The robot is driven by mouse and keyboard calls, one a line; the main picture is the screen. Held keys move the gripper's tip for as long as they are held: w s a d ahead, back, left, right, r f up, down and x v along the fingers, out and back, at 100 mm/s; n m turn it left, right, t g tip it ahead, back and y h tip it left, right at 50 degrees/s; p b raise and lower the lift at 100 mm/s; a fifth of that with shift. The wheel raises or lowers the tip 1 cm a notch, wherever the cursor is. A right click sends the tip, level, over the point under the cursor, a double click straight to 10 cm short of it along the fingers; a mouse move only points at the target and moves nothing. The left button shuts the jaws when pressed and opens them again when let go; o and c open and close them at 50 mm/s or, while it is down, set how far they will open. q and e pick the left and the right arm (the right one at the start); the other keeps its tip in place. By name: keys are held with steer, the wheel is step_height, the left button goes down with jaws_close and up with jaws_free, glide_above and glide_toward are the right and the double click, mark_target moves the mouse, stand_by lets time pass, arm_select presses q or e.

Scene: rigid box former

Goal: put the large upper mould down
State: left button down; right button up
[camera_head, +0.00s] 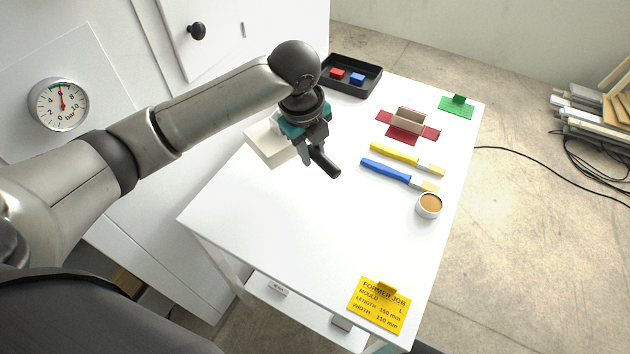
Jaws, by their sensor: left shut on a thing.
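My left gripper (312,155) is over the far left part of the white table (280,215), pointing down. It is shut on a dark bar-like handle (327,166), which I take to be part of the large upper mould. A pale cream block (265,145), which looks like the mould's body, shows just left of the gripper, near the table's left edge. The gripper hides part of it. I cannot tell how block and handle join, or whether the block touches the table. My right gripper is not in view.
A black tray (367,86) with red and blue blocks stands at the back. On the right lie a box on a red blank (403,136), a green plate (457,106), yellow and blue tools (385,174), a brown-filled cup (429,205). A yellow job card (379,305) lies in front. The table's middle is clear.

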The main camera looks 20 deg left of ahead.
arm_select(q)
steer(key=x, duration=0.3)
steer(key=s+x, duration=0.1)
steer(key=x, duration=0.3)
steer(key=s+b+x, duration=0.1)
steer(key=x, duration=0.3)
steer(key=shift+a+f, duration=0.15)
steer(key=shift+a, duration=0.05)
steer(key=shift+f, duration=0.15)
steer(key=c, duration=0.7)
jaws_free()
steer(key=shift+s+f, duration=0.1)
steer(key=shift+s, duration=0.05)
steer(key=shift+o, duration=0.2)
steer(key=p+v, duration=0.1)
steer(key=v, duration=1.1)
steer(key=shift+d, duration=0.15)
